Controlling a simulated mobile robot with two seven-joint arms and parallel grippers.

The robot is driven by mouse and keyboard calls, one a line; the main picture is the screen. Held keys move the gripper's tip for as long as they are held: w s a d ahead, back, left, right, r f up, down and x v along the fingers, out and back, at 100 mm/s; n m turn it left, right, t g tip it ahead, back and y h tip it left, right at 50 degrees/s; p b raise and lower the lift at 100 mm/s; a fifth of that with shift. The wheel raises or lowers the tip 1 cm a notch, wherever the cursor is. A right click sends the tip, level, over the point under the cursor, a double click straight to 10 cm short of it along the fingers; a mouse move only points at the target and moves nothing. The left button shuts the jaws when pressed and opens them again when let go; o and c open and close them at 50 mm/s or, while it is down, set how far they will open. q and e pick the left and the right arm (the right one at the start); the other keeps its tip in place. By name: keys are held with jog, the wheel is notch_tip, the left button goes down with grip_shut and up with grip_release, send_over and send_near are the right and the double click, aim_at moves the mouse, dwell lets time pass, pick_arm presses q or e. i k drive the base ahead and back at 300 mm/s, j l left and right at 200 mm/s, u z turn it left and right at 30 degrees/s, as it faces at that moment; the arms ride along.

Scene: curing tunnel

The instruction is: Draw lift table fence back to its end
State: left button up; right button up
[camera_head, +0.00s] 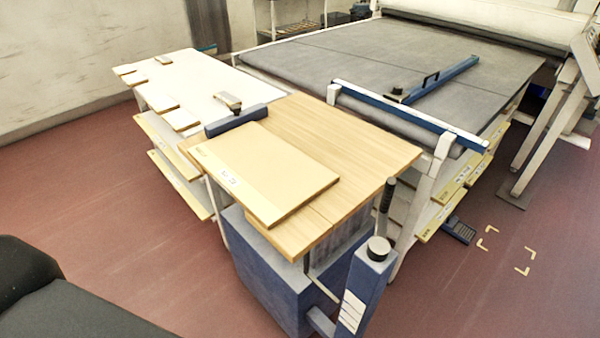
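The lift table (365,150) has a wood-grain top on a blue base (262,265). A dark blue bar (238,121), which looks like its fence, lies across the left back edge of the top, next to the white table. A small beige and dark piece (229,101) sits just behind the bar; I cannot tell if they are joined. Neither of my grippers is in view.
A white table (195,78) adjoins at the left back. A grey conveyor bed (390,58) with a blue crossbar (445,80) lies behind. The red floor (120,225) at left is open.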

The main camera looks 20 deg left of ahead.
aim_at(239, 118)
jog(key=i+j+z, duration=0.35)
jog(key=j, duration=1.15)
jog(key=j+z, duration=0.3)
jog(key=j, duration=1.2)
jog(key=k, duration=0.05)
